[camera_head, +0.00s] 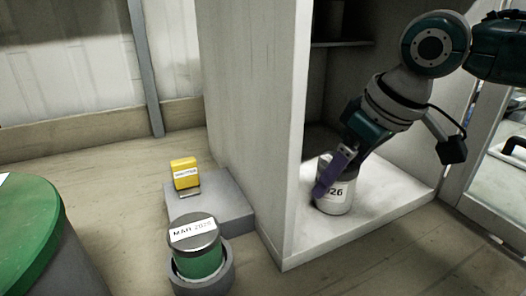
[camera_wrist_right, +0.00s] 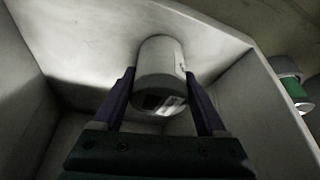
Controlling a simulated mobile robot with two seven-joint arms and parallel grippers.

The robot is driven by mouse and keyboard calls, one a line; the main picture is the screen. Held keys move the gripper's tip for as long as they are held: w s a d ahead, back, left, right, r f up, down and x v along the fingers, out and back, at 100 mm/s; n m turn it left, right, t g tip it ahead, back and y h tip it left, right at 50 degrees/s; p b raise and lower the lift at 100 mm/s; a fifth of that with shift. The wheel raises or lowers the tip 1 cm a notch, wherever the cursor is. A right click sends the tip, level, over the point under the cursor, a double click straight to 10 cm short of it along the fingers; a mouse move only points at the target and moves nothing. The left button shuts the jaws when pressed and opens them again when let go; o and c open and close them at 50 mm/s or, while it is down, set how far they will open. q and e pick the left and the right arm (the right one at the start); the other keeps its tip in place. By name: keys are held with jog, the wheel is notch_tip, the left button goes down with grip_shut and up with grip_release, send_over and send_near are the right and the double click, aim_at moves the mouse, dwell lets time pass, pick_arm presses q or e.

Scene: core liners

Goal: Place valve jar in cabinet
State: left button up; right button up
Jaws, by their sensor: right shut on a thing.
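A grey-white jar (camera_head: 341,197) with a label ending in "26" is upright inside the open cabinet (camera_head: 251,110), at the cabinet floor near its front left. I cannot tell for sure whether its base touches the floor. My right gripper (camera_head: 328,182) is shut on the jar, with its purple fingers on either side. In the right wrist view the jar (camera_wrist_right: 160,65) sits between both fingers, its label partly showing. My left gripper is not in view.
A green jar with a grey lid (camera_head: 193,234) stands in a round grey holder outside the cabinet. Behind it a yellow labelled block (camera_head: 185,173) is on a grey box (camera_head: 222,204). A large green-topped drum (camera_head: 28,222) is at left. The cabinet floor right of the jar is clear.

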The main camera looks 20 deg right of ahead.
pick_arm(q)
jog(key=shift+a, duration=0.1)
pick_arm(e)
jog(key=shift+w+f, duration=0.1)
jog(key=o, duration=1.4)
